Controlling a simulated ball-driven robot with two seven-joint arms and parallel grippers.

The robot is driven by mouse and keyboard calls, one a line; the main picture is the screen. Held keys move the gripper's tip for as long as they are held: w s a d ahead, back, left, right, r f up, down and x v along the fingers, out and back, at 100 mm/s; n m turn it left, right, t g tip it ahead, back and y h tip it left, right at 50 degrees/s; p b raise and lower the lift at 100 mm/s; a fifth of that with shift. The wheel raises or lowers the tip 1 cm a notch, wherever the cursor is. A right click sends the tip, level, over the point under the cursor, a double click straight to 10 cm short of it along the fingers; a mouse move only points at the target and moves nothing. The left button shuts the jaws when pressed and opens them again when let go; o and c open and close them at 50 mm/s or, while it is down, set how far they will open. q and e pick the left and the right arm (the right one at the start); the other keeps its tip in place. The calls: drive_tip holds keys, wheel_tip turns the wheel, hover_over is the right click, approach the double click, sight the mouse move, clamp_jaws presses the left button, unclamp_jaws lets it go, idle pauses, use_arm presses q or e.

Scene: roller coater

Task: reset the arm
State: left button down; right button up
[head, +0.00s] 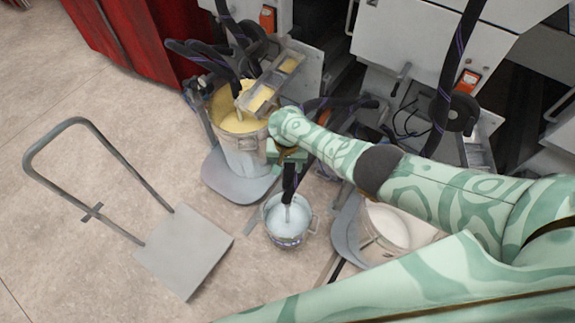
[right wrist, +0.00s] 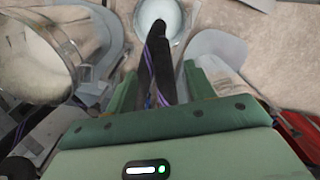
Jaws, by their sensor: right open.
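My right arm, patterned in green, reaches in from the right in the head view. Its right gripper (head: 288,158) is above a small metal pot (head: 287,238) of pale liquid. In the right wrist view the gripper (right wrist: 163,88) is open, its two green fingers apart. A black hose (right wrist: 158,62) passes between the fingers; I cannot tell whether it touches either one. In the head view the hose (head: 290,180) hangs just below the gripper, its tip in the pot. The pot also shows in the right wrist view (right wrist: 170,14). My left gripper is not in view.
A bucket of yellow liquid (head: 240,150) with a metal tray (head: 272,80) over it stands behind left. A bucket of white liquid (head: 390,225) stands under my arm. Grey machines (head: 425,45) line the back. A flat trolley (head: 185,250) is at left; floor around it is clear.

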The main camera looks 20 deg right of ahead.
idle(0.4)
drive_tip(key=w+n+t, duration=0.4)
drive_tip(key=w, duration=0.1)
drive_tip(key=s+d+f+n, duration=0.2)
drive_tip(key=s+f, duration=0.5)
drive_tip(key=s, duration=0.2)
drive_tip(key=s+d+f+n, duration=0.2)
drive_tip(key=s+f, duration=0.5)
drive_tip(key=s, duration=0.1)
drive_tip(key=s+d+f+g, duration=0.1)
drive_tip(key=s+d+f, duration=0.1)
drive_tip(key=s, duration=1.2)
drive_tip(key=s+d+f+g, duration=0.1)
drive_tip(key=s+d+f, duration=0.1)
drive_tip(key=s, duration=1.2)
drive_tip(key=s+d+f+g+p, duration=0.1)
drive_tip(key=s+d+f+g, duration=0.1)
drive_tip(key=s, duration=1.2)
drive_tip(key=shift+f, duration=0.55)
